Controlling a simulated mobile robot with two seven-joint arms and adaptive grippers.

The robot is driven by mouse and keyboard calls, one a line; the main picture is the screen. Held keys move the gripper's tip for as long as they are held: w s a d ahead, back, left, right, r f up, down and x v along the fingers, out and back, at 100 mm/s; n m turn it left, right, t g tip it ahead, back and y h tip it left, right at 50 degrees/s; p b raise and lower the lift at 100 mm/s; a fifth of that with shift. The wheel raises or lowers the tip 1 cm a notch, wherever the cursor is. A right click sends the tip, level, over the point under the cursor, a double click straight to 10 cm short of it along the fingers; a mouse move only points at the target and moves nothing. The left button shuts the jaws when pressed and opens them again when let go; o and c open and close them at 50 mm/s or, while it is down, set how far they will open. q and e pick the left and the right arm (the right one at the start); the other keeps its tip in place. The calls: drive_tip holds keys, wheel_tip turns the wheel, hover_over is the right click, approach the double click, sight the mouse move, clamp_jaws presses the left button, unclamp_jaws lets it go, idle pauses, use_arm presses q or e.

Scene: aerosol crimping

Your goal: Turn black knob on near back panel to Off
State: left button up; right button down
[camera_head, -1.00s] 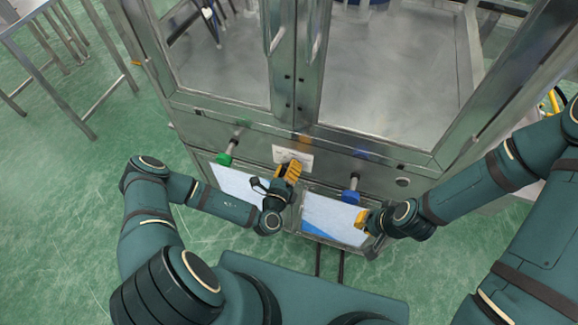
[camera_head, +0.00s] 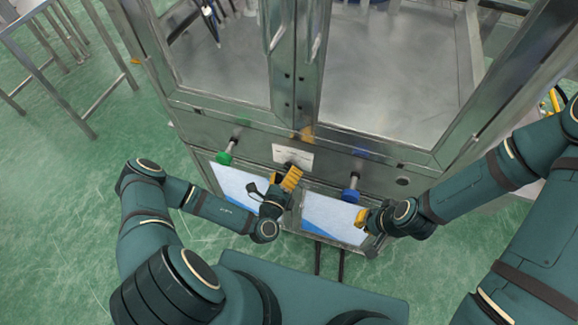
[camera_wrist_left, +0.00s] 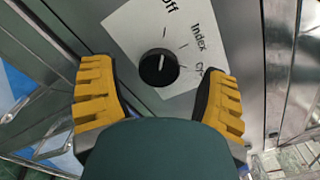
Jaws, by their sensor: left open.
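The black knob (camera_wrist_left: 159,67) sits on a white label plate (camera_wrist_left: 130,38) in the left wrist view. The plate carries the words Off, Index and a partly hidden third label. The knob's white line points roughly up, toward the tick near Off. My left gripper (camera_wrist_left: 158,90) is open, with one yellow finger on each side of the knob in the picture and apart from it. In the head view my left gripper (camera_head: 284,181) is just in front of the plate (camera_head: 293,155), and the knob is largely hidden. My right gripper (camera_head: 361,219) is lower right; its opening is unclear.
A green knob (camera_head: 225,158) on a stem sticks out at the left, and a blue knob (camera_head: 350,195) at the right. A metal cabinet (camera_head: 235,127) with clear panels stands above. Blue-and-white sheets (camera_head: 333,215) lie below the panel.

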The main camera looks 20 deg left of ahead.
use_arm(q)
drive_tip(key=s, duration=0.9)
drive_tip(key=shift+s+a, duration=0.15)
drive_tip(key=shift+s, duration=0.05)
